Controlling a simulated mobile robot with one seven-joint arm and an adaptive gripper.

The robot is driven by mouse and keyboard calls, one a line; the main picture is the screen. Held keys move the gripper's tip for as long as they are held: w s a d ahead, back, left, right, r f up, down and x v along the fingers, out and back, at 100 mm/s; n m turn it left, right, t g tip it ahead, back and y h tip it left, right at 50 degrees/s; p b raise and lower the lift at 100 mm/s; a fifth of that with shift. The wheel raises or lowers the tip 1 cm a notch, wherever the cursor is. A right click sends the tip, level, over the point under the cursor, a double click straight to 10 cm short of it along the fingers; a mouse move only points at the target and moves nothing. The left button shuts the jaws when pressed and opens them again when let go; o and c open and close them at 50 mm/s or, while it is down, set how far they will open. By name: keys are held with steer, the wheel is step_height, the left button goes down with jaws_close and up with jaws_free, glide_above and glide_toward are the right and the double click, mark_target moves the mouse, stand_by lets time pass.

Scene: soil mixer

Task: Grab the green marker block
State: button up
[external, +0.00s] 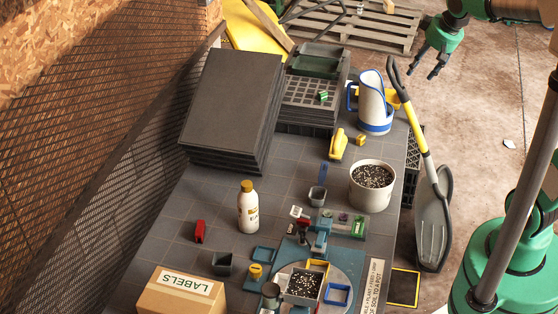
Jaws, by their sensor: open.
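A small green block (323,95) with lighter markings, which looks like the green marker block, sits on the grey gridded tray (302,98) at the back of the table. My gripper (424,70) is at the upper right, with its fingers spread and nothing between them. It is to the right of the block and clearly apart from it, beyond the white and blue jug.
A white and blue jug (374,105) and an upright shovel (427,160) stand between my gripper and the tray. Stacked dark trays (232,100) are left of it. A soil pot (371,188), bottle (248,207) and labels box (182,293) are nearer.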

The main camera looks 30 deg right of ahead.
steer(key=w+f+p, duration=0.3)
steer(key=w+p, duration=0.2)
steer(key=w, duration=1.8)
steer(key=w+f+p, duration=0.5)
steer(key=w+f, duration=1.3)
steer(key=w, duration=0.2)
steer(key=shift+a+f+n+g+p, duration=0.15)
steer(key=shift+a+n+g+p, duration=0.2)
steer(key=shift+a+g, duration=0.1)
steer(key=shift+w, duration=0.1)
glide_above(322, 96)
steer(key=s, duration=0.1)
steer(key=shift+d+f, duration=0.2)
steer(key=shift+f, duration=1.75)
steer(key=shift+d+f, duration=0.15)
steer(key=shift+f, duration=1.8)
steer(key=shift+f, duration=0.1)
